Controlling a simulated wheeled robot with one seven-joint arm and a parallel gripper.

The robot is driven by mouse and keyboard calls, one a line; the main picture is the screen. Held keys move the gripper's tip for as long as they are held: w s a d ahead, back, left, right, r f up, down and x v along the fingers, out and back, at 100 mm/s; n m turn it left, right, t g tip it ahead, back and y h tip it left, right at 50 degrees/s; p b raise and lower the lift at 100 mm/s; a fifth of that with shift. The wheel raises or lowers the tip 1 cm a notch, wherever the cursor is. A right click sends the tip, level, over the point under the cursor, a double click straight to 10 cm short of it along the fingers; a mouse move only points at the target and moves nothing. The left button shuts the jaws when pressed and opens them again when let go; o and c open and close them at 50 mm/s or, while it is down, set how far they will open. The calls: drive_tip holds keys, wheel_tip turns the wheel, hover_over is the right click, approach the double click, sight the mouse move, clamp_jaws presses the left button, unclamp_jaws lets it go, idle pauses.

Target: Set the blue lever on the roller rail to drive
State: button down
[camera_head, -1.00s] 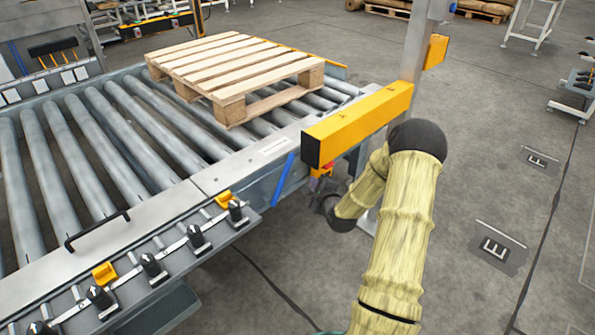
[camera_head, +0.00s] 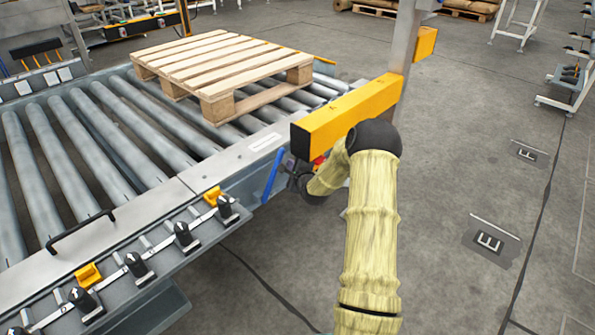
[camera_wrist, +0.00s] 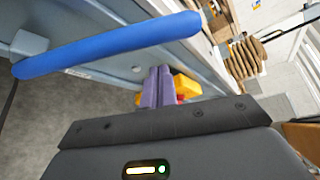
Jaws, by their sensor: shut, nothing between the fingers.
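The blue lever (camera_head: 273,175) stands on the side of the roller rail (camera_head: 225,165), tilted with its top to the right. In the wrist view the lever (camera_wrist: 110,45) is a long blue bar crossing the upper left, close to the camera. My gripper (camera_wrist: 157,85) has its two purple fingers together with nothing between them. The fingertips are beside the lever, below its right part in the wrist view, and I cannot tell whether they touch it. In the head view my gripper (camera_head: 292,168) is just right of the lever, partly hidden by my wrist.
A wooden pallet (camera_head: 225,70) lies on the rollers. A yellow beam (camera_head: 345,115) on a grey post (camera_head: 405,50) stands close above my wrist. Several black knobs (camera_head: 183,237) line the rail's near side.

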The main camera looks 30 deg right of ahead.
drive_tip(key=shift+s+a+r+b, duration=0.15)
drive_tip(key=shift+a+r, duration=0.2)
drive_tip(key=shift+a, duration=0.25)
drive_tip(key=shift+s+a+r+b, duration=0.15)
drive_tip(key=shift+a+r, duration=0.15)
drive_tip(key=shift+a, duration=0.25)
drive_tip(key=shift+d, duration=0.15)
